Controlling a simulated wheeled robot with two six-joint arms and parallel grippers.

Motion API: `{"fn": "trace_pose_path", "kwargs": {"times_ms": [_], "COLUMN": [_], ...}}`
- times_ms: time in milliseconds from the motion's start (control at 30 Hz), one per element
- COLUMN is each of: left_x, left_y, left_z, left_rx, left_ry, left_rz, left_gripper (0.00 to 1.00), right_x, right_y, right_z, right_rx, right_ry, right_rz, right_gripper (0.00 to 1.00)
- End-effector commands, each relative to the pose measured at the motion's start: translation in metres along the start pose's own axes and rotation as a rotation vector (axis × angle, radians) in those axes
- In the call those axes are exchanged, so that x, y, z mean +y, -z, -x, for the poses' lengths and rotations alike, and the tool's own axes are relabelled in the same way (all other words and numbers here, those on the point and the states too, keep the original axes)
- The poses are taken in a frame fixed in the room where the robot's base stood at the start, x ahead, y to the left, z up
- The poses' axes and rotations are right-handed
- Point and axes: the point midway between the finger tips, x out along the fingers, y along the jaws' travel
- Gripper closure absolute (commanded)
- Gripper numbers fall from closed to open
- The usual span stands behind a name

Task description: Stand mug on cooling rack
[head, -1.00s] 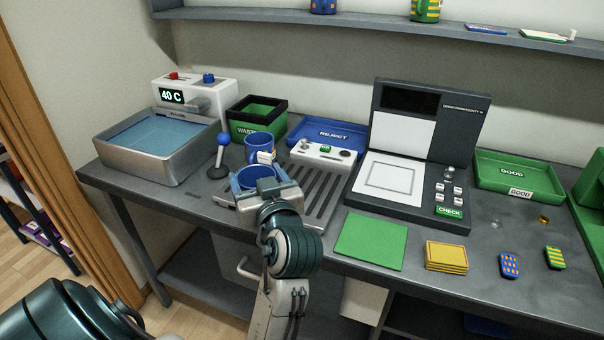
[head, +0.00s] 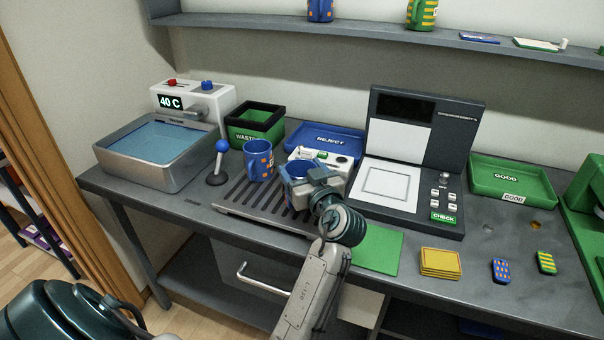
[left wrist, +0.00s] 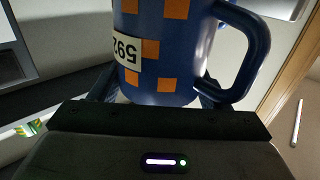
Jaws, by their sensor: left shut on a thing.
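My left gripper (head: 312,184) is shut on a blue mug (head: 296,170). The mug's open top faces up in the head view, and the gripper covers part of its side. In the left wrist view the held mug (left wrist: 165,80) shows orange squares, a white number label and a handle at the right. The dark slatted cooling rack (head: 243,199) lies below and to the left of it; I cannot tell whether the mug touches it. Another blue mug with orange squares (head: 257,161) stands upright at the rack's back left. My right gripper is not in view.
A lever with a blue knob (head: 221,148) stands left of the rack, beside the water basin (head: 160,150). The waste bin (head: 254,124), reject tray (head: 326,137) and a white button box (head: 322,155) are behind. The check station (head: 420,165) is right; a green mat (head: 380,250) lies in front.

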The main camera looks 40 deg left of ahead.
Motion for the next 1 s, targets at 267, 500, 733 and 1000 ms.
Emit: {"fn": "trace_pose_path", "kwargs": {"times_ms": [267,500,733,1000], "left_x": [0.000,0.000,0.000,0.000], "left_y": [-0.017,-0.018,-0.018,-0.018], "left_z": [0.000,0.000,0.000,0.000], "left_rx": [0.002,0.002,0.000,0.000], "left_ry": [-0.001,0.000,0.000,0.000], "left_rz": [0.001,0.001,0.000,0.000], "left_gripper": [0.79,0.79,0.08,0.08], "right_x": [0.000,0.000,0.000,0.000], "right_y": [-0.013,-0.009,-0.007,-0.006], "right_z": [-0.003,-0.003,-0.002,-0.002], "right_rx": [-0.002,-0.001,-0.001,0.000], "right_ry": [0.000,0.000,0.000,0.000], "right_rz": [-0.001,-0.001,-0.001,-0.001], "right_gripper": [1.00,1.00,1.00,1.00]}}
